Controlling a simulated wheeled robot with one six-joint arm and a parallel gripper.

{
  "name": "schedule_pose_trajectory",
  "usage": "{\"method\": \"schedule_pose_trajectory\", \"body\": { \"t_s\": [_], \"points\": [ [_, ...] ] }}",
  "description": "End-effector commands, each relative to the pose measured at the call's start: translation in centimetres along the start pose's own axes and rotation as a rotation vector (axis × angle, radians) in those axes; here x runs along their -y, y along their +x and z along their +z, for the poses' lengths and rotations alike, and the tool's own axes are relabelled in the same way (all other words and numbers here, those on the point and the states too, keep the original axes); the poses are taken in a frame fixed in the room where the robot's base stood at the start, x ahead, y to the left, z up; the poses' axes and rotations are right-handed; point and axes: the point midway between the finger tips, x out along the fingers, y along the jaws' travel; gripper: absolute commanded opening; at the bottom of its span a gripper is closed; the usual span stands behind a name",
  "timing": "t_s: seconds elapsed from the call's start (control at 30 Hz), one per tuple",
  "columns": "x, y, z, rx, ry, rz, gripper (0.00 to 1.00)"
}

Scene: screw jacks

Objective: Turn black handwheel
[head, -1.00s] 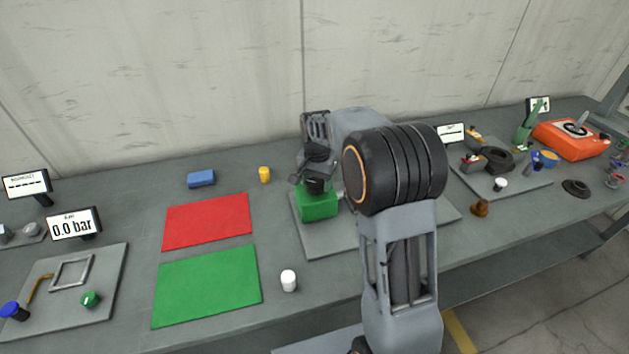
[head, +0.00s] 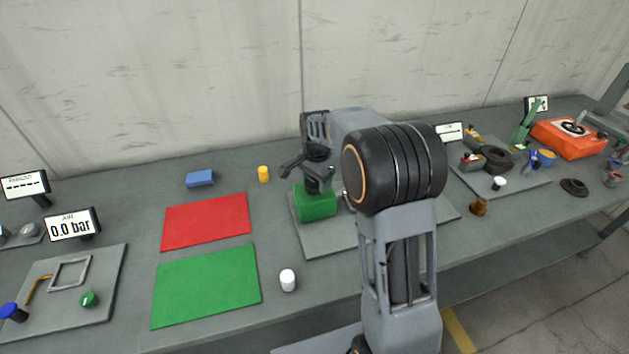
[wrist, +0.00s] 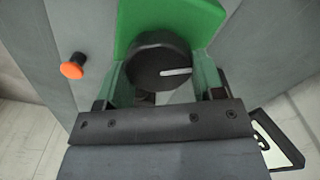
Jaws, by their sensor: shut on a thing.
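The black handwheel (wrist: 158,62) shows in the wrist view as a round black knob with a white line pointing right. It sits against a green block (wrist: 140,15), which also shows in the head view (head: 316,204) on a grey plate (head: 318,242). My gripper (wrist: 162,78) is shut on the handwheel, one finger on each side of it. In the head view my gripper (head: 316,183) is over the green block, and it and my arm mostly hide the handwheel.
In the wrist view an orange-topped knob (wrist: 72,67) stands left of the wheel, and part of a display (wrist: 277,140) is at lower right.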

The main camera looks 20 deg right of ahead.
Motion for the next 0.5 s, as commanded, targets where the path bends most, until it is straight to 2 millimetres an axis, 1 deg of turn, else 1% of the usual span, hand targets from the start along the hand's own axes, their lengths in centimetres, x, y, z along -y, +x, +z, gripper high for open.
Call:
{"method": "schedule_pose_trajectory", "body": {
  "t_s": [0.2, 0.23, 0.5],
  "points": [
    [0.01, -0.02, 0.07, 0.002, -0.001, 0.000, 0.39],
    [0.01, -0.02, 0.07, 0.002, -0.001, 0.000, 0.63],
    [0.00, -0.01, 0.01, 0.001, 0.000, 0.000, 0.88]
  ]
}}
